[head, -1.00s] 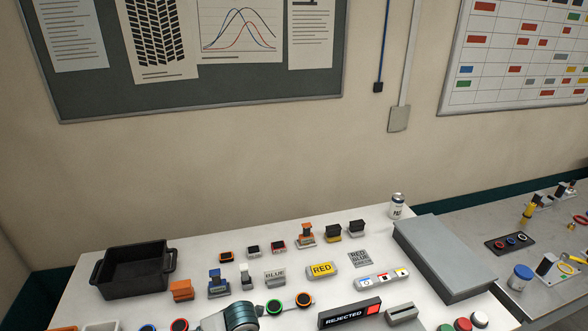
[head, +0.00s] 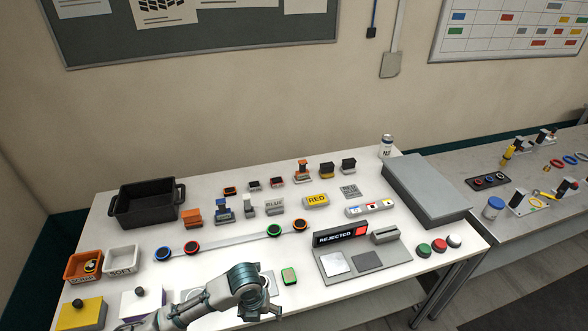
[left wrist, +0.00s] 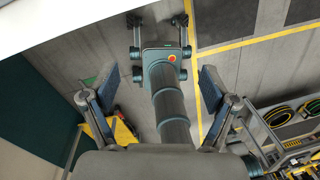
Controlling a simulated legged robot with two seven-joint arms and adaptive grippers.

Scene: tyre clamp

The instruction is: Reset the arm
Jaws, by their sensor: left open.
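My left arm comes in from the bottom left of the head view. Its gripper (head: 262,308) is over the front part of the white table, and the fingers are small and partly cut off there. In the left wrist view the two blue-padded fingers of the left gripper (left wrist: 156,92) stand wide apart with nothing between them. Beyond them that view shows the floor and my own base and column. My right gripper is in neither view.
A second bench stands right.

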